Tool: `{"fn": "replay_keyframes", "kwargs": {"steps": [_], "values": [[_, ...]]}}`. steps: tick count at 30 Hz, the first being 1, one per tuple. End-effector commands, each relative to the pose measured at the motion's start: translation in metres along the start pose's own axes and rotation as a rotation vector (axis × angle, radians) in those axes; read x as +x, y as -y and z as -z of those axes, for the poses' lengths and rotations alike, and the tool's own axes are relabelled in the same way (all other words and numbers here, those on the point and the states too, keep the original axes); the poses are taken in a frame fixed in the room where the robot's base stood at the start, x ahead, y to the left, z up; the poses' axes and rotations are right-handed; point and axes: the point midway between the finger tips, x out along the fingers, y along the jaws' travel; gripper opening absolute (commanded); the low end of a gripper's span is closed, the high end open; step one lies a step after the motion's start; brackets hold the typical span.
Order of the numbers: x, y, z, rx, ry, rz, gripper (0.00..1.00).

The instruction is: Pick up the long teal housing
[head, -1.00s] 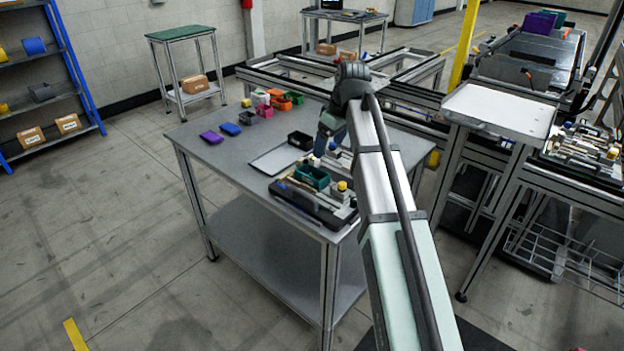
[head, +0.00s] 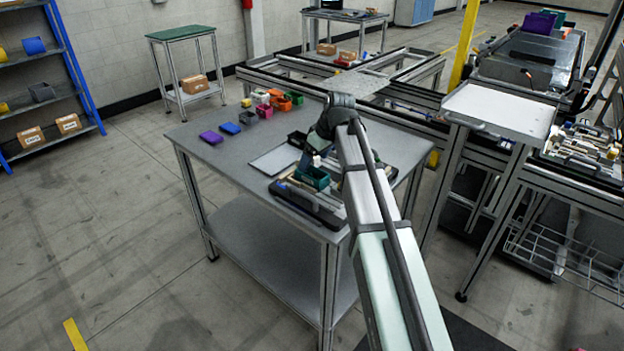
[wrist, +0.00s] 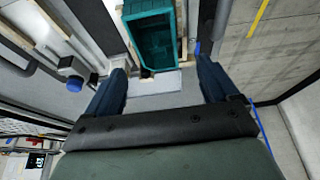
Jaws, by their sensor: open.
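The teal housing (head: 315,178) is an open-topped box on the dark fixture tray (head: 318,212) at the table's front right. In the wrist view the teal housing (wrist: 152,42) shows at the top, and the top edge cuts off its far part. My gripper (wrist: 163,72) is open and empty, its two dark blue fingers apart. The housing's near end lies in line with the gap between the fingertips. In the head view my gripper (head: 310,160) is just above the housing, and my arm hides part of the fixture.
A black bin (head: 297,139) and a flat grey tray (head: 272,160) are close behind the housing. Purple (head: 211,137) and blue (head: 229,128) pieces and several coloured boxes lie at the back left. In the wrist view a blue-capped part (wrist: 74,84) is left of the gripper. The table's front left is clear.

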Motion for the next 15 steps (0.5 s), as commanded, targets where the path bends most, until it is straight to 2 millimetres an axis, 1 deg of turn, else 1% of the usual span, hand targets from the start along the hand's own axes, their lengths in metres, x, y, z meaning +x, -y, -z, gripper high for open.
{"fn": "replay_keyframes", "kwargs": {"steps": [5,11,15], "values": [[0.010,-0.001,-0.003,0.000,0.002,0.001,0.87],[0.034,-0.003,-0.008,0.000,0.002,0.002,0.87],[0.048,-0.003,-0.007,0.000,0.001,0.001,0.87]]}}
